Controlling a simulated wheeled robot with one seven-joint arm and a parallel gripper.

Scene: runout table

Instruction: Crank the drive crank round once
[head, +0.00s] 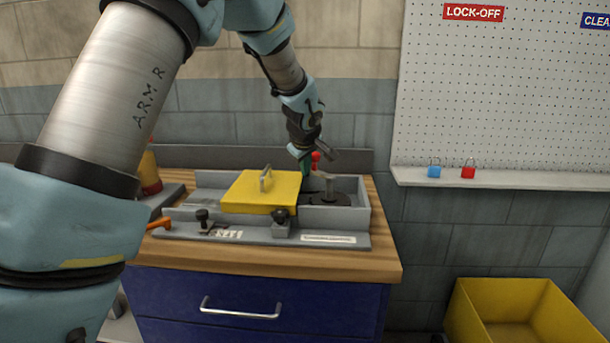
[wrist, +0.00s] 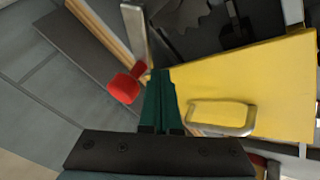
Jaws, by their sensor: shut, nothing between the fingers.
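The drive crank appears to be the grey metal arm (head: 326,150) with a red knob (head: 315,157) above the right end of the grey machine on the bench. In the wrist view the metal arm (wrist: 138,35) runs up from near my fingertips, and the red knob (wrist: 124,88) lies just left of them. My gripper (head: 305,167) is low over the machine, beside the knob. Its green fingers (wrist: 160,72) are together with nothing between them. I cannot tell whether they touch the knob or arm.
A yellow cover (head: 256,192) with a metal handle lies left of the crank, under my fingers' right side in the wrist view. An orange handle (head: 159,224) sticks out at the machine's left. Blue (head: 434,171) and red (head: 468,171) padlocks stand on the right shelf. A yellow bin (head: 515,312) is lower right.

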